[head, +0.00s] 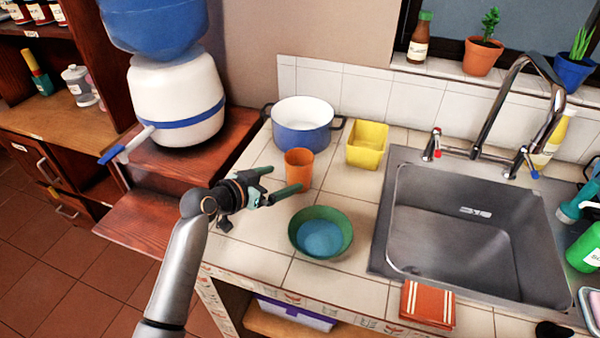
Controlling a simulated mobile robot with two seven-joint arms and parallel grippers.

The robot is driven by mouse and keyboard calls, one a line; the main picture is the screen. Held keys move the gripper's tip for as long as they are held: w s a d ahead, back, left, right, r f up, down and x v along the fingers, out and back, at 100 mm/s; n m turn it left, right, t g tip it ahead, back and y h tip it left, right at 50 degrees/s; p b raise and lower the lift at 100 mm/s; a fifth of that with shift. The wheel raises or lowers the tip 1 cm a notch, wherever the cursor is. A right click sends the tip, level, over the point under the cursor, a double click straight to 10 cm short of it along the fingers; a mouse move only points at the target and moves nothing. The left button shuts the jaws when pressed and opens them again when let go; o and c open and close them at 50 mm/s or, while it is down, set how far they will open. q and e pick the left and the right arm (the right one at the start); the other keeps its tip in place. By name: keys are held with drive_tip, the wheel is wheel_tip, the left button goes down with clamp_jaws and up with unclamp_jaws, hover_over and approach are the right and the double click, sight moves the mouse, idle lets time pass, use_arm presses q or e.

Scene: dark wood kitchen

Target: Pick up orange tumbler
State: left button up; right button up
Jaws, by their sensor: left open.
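The orange tumbler (299,165) stands upright on the tiled counter (350,200), in front of a blue pot. My left gripper (284,180) reaches in from the left, with its green fingers pointing right toward the tumbler. The fingers are open. One finger overlaps the lower part of the tumbler in the picture and the other ends near its left side. I cannot tell whether either finger touches it. My right gripper is not in view.
A blue pot (302,125) stands behind the tumbler and a yellow container (367,142) to its right. A green bowl (341,247) sits in front, close to the gripper. The sink (480,235) is at the right. A water dispenser (178,97) stands at the left.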

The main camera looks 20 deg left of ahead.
sight(299, 173)
use_arm(q)
drive_tip(key=shift+d+x, duration=0.2)
drive_tip(key=shift+x, duration=3.45)
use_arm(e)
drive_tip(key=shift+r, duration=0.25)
use_arm(q)
drive_tip(key=shift+s, duration=0.1)
drive_tip(key=c, duration=1.4)
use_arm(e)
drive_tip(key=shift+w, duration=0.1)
use_arm(q)
drive_tip(key=shift+o, duration=0.2)
drive_tip(key=shift+r, duration=0.1)
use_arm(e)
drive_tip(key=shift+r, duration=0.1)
